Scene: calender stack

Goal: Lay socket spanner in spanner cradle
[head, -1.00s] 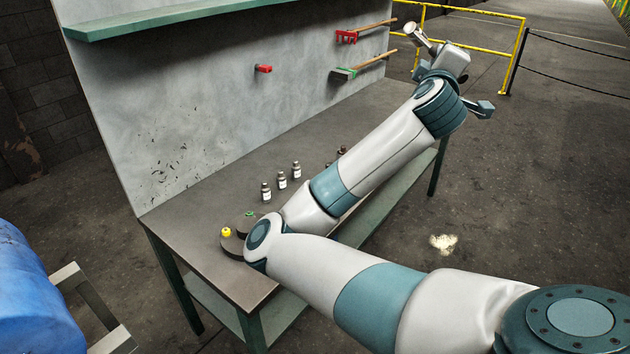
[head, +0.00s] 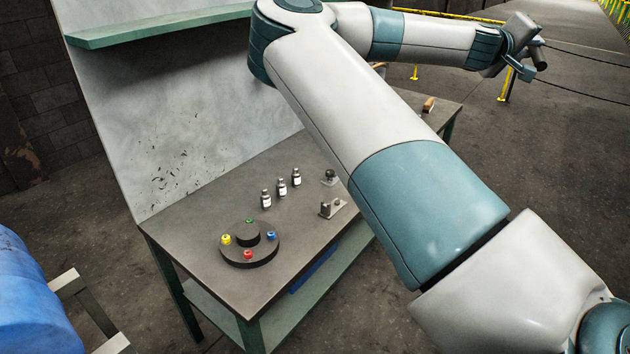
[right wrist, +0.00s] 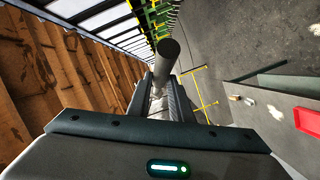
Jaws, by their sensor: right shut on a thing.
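My right gripper (head: 528,58) is raised at the upper right of the head view, out beyond the bench. In the right wrist view its fingers (right wrist: 163,103) are shut on a grey cylinder with a dark round end, which looks like the socket spanner (right wrist: 167,62). The cylinder points away from the gripper, clear of any surface. A small metal bracket with short uprights on a plate (head: 333,208), which may be the spanner cradle, stands on the bench just left of my right arm. My left gripper is out of view.
The bench (head: 200,262) also bears a round dark stand (head: 248,262) with several coloured knobs, bottles (head: 282,187) and a small dark-topped fitting (head: 330,178). A green shelf (head: 165,27) juts from the wall panel. My right arm hides much of the bench's far part.

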